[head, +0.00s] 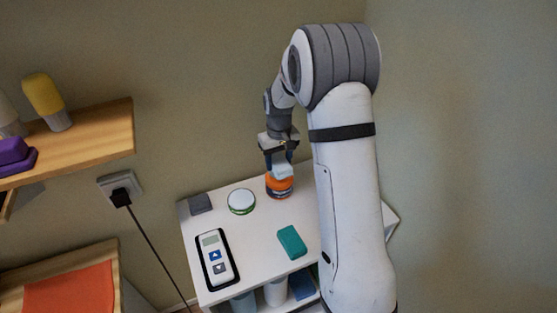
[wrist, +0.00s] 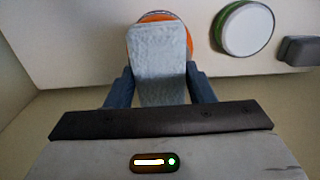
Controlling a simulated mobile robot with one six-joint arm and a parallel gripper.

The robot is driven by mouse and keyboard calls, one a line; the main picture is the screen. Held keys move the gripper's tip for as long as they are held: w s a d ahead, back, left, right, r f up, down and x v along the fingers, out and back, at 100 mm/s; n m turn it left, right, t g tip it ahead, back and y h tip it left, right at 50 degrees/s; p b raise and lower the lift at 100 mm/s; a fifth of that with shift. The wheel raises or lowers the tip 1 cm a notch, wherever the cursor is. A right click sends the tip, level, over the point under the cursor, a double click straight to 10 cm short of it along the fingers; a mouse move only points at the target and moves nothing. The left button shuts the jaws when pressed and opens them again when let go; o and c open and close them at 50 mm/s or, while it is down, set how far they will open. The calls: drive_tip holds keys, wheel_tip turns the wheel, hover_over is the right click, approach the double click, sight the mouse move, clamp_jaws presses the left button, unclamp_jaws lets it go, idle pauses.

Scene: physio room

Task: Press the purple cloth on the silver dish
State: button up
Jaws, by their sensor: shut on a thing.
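My gripper (head: 279,163) is shut on a pale blue-grey block (head: 283,171), which also shows between the fingers in the wrist view (wrist: 158,65). The block is over a round orange-sided thing (head: 279,187), whose rim shows behind it in the wrist view (wrist: 188,38). I cannot tell whether they touch. A round dish with a pale top and green side (head: 241,201) stands to its left; it also shows in the wrist view (wrist: 247,29). No dish is clearly silver. A purple stacked thing (head: 14,155) lies on the wooden shelf; I cannot tell whether it is cloth.
The white table (head: 262,250) also bears a dark grey block (head: 201,203), a teal block (head: 291,242) and a handheld device (head: 216,258). Containers stand on a level below. The wooden shelf (head: 95,137) holds a yellow-topped bottle (head: 43,100). A cable hangs from a wall socket (head: 121,188).

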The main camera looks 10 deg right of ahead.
sight(279, 161)
drive_tip(key=shift+r+p, duration=2)
drive_tip(key=shift+r, duration=1.5)
